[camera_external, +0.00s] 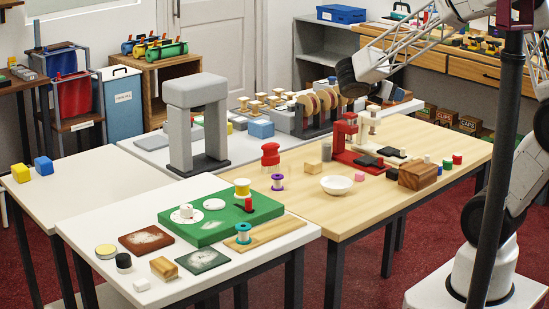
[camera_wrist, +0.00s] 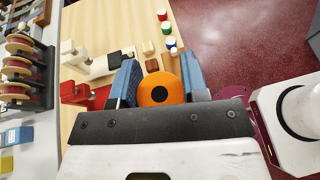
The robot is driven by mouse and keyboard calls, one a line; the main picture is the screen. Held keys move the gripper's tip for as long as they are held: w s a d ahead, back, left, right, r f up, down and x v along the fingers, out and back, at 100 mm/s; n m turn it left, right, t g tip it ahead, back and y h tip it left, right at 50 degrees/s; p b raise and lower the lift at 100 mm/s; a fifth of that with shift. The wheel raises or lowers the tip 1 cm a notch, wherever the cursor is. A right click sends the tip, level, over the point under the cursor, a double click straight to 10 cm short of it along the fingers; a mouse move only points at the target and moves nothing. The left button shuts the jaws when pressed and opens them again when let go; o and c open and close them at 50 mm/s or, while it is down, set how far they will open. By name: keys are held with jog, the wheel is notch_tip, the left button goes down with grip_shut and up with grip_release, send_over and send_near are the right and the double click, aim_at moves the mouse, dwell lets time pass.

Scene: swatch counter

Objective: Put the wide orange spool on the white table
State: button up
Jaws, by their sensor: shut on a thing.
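In the wrist view the orange spool (camera_wrist: 160,90) shows end-on as a round disc with a dark centre hole. My gripper (camera_wrist: 159,74) is shut on it, with a blue-grey finger on each side. The spool is held above the wooden table's right edge. In the external view I cannot make out the gripper or spool clearly. A white table (camera_external: 78,233) stands at the front left, a second white table (camera_external: 60,203) at the left, and a light table (camera_external: 147,150) behind. Which one is named I cannot tell.
The front white table carries a green board (camera_external: 205,232), a wooden strip with a teal spool (camera_external: 243,232) and several small blocks. The wooden table (camera_external: 300,215) holds a white bowl (camera_external: 337,185), red stand (camera_external: 340,145) and brown block (camera_external: 418,174). A grey arch (camera_external: 194,120) stands behind.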

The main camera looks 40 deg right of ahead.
notch_tip(320, 180, down, 23)
jog(key=shift+f, duration=0.2)
jog(key=shift+w, duration=0.1)
dwell(0.4)
send_over(366, 164)
jog(key=a, duration=0.3)
jog(key=shift+w+a+f, duration=0.15)
jog(key=shift+w+f, duration=0.1)
jog(key=shift+f, duration=0.5)
jog(key=shift+f, duration=1.75)
